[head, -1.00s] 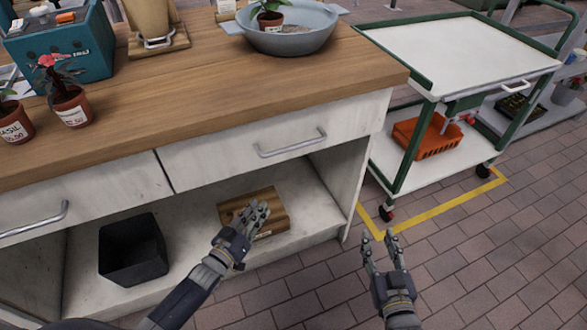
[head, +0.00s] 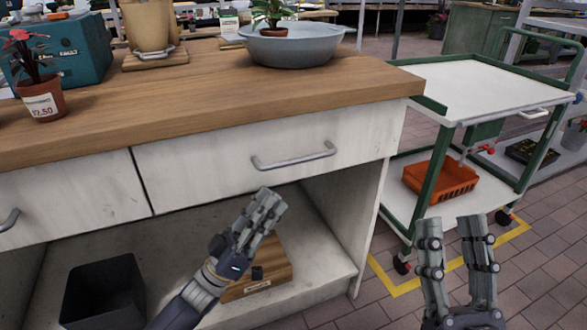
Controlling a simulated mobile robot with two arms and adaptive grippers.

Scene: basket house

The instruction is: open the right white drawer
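The right white drawer (head: 220,162) is closed, flush in the counter front under the wooden top. Its metal bar handle (head: 293,158) sits right of the drawer's middle. My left gripper (head: 268,200) is in front of the open shelf, below and a little left of the handle, apart from it in the picture. Its fingers lie close together, and I cannot tell whether they are shut. My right gripper (head: 455,222) points up at the lower right, in front of the trolley, with its fingers apart and nothing between them.
The left white drawer (head: 70,195) is also closed. A black bin (head: 105,295) and a wooden box (head: 265,272) stand on the shelf below. A green-framed trolley (head: 470,90) with an orange crate (head: 440,182) stands to the right. Potted plants and a grey bowl (head: 293,48) are on the countertop.

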